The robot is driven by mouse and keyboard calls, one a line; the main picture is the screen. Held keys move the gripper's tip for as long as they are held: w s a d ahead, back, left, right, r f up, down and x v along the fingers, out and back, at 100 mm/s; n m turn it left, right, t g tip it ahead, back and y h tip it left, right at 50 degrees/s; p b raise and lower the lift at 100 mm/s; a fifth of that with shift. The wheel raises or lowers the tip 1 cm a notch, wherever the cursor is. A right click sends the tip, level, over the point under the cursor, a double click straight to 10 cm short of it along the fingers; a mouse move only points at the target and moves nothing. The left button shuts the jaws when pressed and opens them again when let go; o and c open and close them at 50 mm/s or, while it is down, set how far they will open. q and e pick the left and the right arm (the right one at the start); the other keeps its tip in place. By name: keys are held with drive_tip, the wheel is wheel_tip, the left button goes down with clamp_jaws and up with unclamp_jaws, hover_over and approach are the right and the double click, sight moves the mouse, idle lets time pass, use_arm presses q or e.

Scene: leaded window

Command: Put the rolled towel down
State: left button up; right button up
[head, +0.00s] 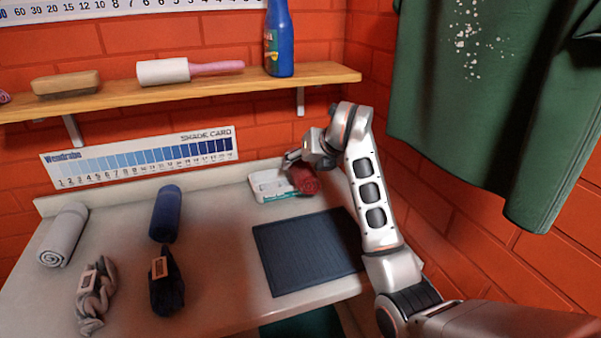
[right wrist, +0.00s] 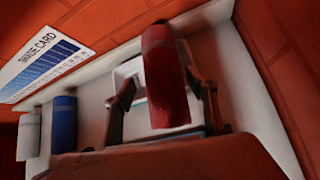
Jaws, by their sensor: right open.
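A red rolled towel (head: 303,180) lies at the back right of the counter, over the right part of a white tray (head: 266,187). My right gripper (head: 292,163) is at this towel, with its arm coming down from the right. In the right wrist view the red roll (right wrist: 163,70) lies between the two spread fingers (right wrist: 161,86), with gaps visible at its sides. The gripper is open. The towel's underside contact is hidden. A grey rolled towel (head: 64,235) and a dark blue rolled towel (head: 165,213) lie at the left. My left gripper is not seen.
A dark ribbed mat (head: 308,250) lies on the counter (head: 215,270). A grey twisted cloth (head: 94,297) and a black tied bundle (head: 166,285) are at front left. A shelf (head: 200,88) with a brush, roller and blue bottle hangs above. A green garment (head: 490,100) hangs right.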

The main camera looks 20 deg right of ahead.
drive_tip(key=x, duration=0.5)
drive_tip(key=shift+d+f+b, duration=0.1)
drive_tip(key=shift+b, duration=0.3)
drive_tip(key=c, duration=1)
drive_tip(key=shift+c, duration=0.2)
